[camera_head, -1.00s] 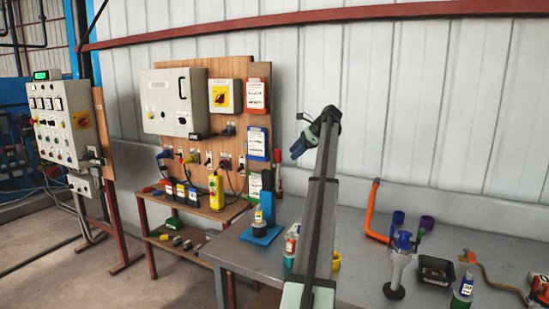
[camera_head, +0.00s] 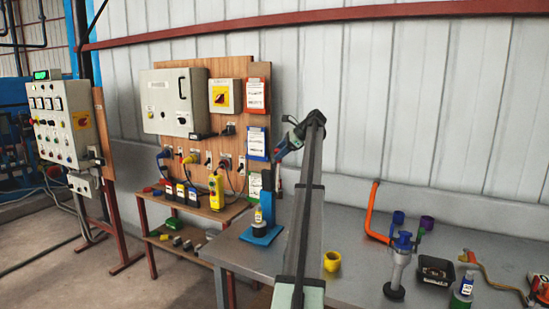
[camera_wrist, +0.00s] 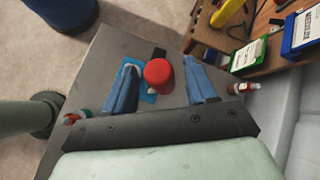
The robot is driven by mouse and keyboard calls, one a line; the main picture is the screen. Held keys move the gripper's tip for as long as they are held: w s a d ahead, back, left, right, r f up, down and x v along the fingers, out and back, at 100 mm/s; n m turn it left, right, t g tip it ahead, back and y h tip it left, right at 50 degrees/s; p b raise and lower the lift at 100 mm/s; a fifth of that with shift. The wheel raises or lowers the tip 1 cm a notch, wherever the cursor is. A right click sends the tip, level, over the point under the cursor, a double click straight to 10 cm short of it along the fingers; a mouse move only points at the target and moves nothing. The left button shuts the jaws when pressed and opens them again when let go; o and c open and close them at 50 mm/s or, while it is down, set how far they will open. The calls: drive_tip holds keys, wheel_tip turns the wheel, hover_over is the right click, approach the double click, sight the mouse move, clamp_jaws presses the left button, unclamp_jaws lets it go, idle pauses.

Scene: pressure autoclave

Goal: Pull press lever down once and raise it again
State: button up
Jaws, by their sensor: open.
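The small press has a blue base (camera_head: 262,234) and stands on the grey table's left end. A small bottle (camera_head: 259,217) stands on its base. My open gripper (camera_head: 281,152) is above and just behind the press in the head view, pointing down to the left. In the wrist view, the round red end of the press lever (camera_wrist: 158,74) lies between the two blue fingers of my gripper (camera_wrist: 163,68), with gaps on both sides. The blue base (camera_wrist: 149,98) shows partly behind it. My arm hides part of the lever area in the head view.
The wooden panel with switch boxes (camera_head: 192,103) stands behind the press. A low wooden shelf (camera_head: 212,212) with several small devices is left of it. A yellow cup (camera_head: 332,261), an orange pipe (camera_head: 372,215) and a blue-topped tool (camera_head: 402,250) are on the table to the right.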

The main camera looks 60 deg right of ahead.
drive_tip(key=shift+x, duration=1.6)
clamp_jaws()
